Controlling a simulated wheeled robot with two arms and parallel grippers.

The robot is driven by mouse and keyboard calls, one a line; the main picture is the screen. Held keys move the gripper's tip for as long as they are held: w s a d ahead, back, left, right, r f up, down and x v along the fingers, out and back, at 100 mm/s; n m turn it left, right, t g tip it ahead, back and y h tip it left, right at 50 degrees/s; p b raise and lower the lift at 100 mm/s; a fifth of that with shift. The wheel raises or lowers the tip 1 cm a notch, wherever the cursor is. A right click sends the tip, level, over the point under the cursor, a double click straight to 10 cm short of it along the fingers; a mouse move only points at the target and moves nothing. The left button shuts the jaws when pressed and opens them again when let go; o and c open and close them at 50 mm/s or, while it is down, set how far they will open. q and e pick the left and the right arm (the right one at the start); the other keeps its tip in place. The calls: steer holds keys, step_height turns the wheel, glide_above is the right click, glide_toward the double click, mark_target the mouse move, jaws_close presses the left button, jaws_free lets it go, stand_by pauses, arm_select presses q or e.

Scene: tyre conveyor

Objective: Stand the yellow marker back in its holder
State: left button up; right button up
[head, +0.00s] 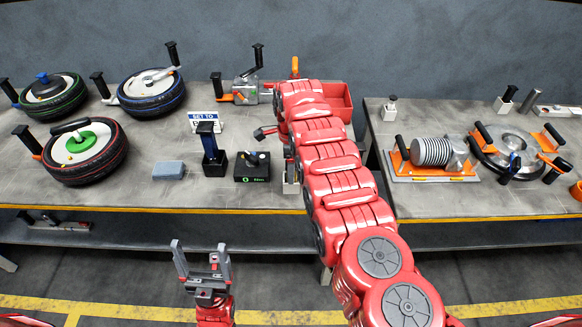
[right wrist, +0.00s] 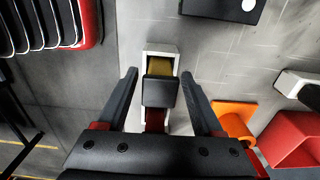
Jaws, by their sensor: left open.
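In the right wrist view, a black-topped upright piece (right wrist: 159,93) stands over a narrow white holder (right wrist: 147,52). A yellow patch (right wrist: 160,66) shows beside its top and a dark red patch below it. I cannot tell for sure whether the yellow patch is the marker. My right gripper (right wrist: 160,82) is open, with one finger on each side of the black piece and gaps to both. In the head view my right arm mostly hides this spot; a bit of the white holder (head: 290,186) shows. My left gripper (head: 200,247) is open and empty, low in front of the table.
A black box with a knob (head: 252,168), a dark stand with a handle (head: 214,164) and a blue-grey block (head: 168,170) lie left of the holder. A red bin (head: 340,101) is behind my right arm. Several tyres stand at left; a second table (head: 440,203) is at right.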

steer(key=shift+o, duration=0.5)
step_height(320, 180, up, 8)
steer(key=shift+w+d+f+b, duration=0.1)
steer(key=shift+f+b, duration=0.05)
steer(key=shift+b, duration=0.95)
step_height(320, 180, up, 10)
steer(key=p, duration=0.7)
steer(key=shift+f, duration=0.15)
